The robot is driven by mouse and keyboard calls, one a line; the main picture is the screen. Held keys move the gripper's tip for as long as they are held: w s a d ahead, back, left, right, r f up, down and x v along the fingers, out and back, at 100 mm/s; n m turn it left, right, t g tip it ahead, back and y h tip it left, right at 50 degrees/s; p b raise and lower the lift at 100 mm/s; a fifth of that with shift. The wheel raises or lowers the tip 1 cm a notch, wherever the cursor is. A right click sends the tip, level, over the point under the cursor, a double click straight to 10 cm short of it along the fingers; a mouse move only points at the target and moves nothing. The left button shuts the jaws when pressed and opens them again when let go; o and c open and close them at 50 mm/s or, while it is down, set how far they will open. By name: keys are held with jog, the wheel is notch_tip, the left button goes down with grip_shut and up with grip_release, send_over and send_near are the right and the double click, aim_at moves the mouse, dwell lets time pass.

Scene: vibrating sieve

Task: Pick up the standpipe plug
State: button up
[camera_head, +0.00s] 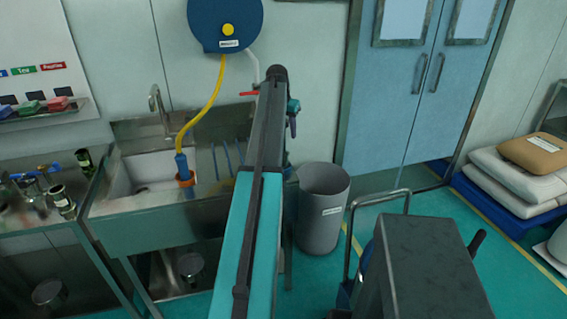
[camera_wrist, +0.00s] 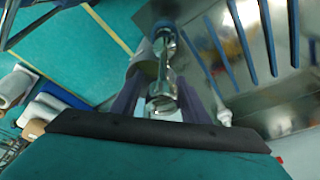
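My gripper (camera_wrist: 163,88) shows in the wrist view with its two purple fingers apart. A shiny metal post with a dark blue end, which looks like the standpipe plug (camera_wrist: 168,68), shows between the fingers. Narrow gaps seem to be left beside it, and contact is hard to judge. In the head view my gripper (camera_head: 292,120) points down at the right end of the sink unit. My arm hides most of that area, and I cannot make out the plug there.
The steel sink (camera_head: 140,178) lies to the left, with blue pegs (camera_wrist: 251,38) on its drainboard. A grey bin (camera_head: 321,210) stands on the floor to the right. A yellow hose (camera_head: 213,95) hangs from a blue reel (camera_head: 225,12) into an orange holder (camera_head: 185,180).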

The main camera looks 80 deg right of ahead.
grip_shut()
jog(key=shift+d+r, duration=0.1)
jog(key=shift+r, duration=0.15)
jog(key=shift+r+b, duration=0.8)
jog(key=shift+r, duration=0.55)
jog(key=shift+a+r, duration=0.2)
jog(key=s+a+r+b, duration=0.1)
jog(key=a+b, duration=0.3)
jog(key=a, duration=1.1)
jog(key=shift+s+a+r, duration=0.15)
jog(key=shift+a+r, duration=0.1)
jog(key=shift+a, duration=0.1)
